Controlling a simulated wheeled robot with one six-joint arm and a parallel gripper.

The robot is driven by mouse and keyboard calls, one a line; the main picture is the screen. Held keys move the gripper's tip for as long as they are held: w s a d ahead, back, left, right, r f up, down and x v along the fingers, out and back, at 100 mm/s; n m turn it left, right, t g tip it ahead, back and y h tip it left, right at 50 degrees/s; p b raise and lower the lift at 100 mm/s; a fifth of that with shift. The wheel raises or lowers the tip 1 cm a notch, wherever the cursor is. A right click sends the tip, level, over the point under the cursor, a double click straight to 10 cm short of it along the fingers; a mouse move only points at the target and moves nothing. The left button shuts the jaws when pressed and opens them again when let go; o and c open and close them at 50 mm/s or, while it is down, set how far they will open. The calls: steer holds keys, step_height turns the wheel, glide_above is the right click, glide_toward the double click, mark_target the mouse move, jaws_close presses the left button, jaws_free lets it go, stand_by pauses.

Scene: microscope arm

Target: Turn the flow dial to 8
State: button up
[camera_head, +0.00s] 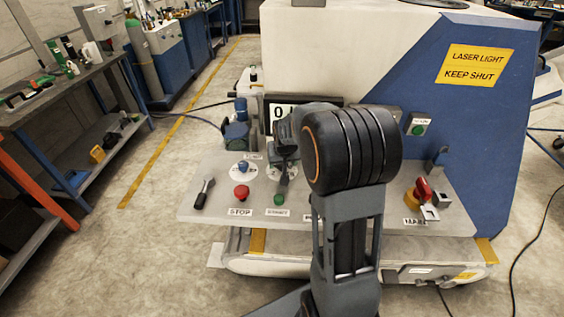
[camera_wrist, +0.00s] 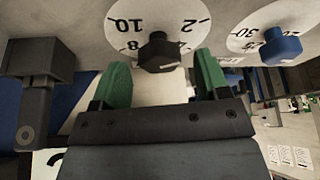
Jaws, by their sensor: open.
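A dial with a black knob (camera_wrist: 158,50) and a white scale plate (camera_wrist: 122,27) is at the top middle of the wrist view. The numbers 10, 8 and 2 show on the plate; the knob hides other marks. My gripper (camera_wrist: 162,68) is open, its green fingers apart on either side of the knob's near end. I cannot tell whether they touch it. In the head view my gripper (camera_head: 284,168) is over the panel, and my arm largely hides this dial. The dial's name label is not readable.
A second dial with a blue knob (camera_wrist: 282,45) is close beside it. The panel (camera_head: 330,226) also carries a red button (camera_head: 241,191), a green button (camera_head: 279,199), a black lever switch (camera_head: 204,193) and a red switch (camera_head: 422,190). A partly hidden display (camera_head: 287,112) stands behind.

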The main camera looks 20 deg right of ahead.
steer(key=shift+w+f, duration=0.15)
steer(key=shift+f, duration=0.4)
steer(key=shift+c, duration=0.2)
steer(key=c, duration=0.9)
